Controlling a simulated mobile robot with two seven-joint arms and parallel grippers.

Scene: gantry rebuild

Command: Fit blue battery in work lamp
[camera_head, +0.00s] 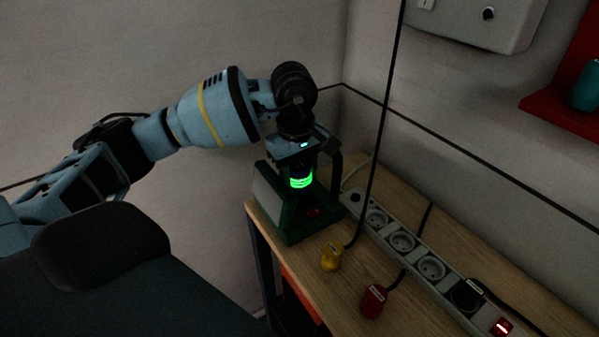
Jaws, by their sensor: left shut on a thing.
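My left gripper (302,168) reaches in from the left and points down over a dark green device (291,232) with a pale sloping side, on the left end of the wooden bench. The gripper is shut on a dark thing with a bright green glowing band (301,181), which stands at or in the green device. Whether it is seated there, I cannot tell. The device may be the work lamp; its make-up is unclear in the dim light. No blue battery can be made out for sure between the fingers. My right gripper is out of view.
A white power strip (402,242) runs along the wooden bench (505,285), with a lit red switch (501,327). A yellow plug (331,257) and a red plug (373,301) lie in front. A black cable hangs near the gripper. A teal cylinder (585,88) stands on a red shelf (560,110).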

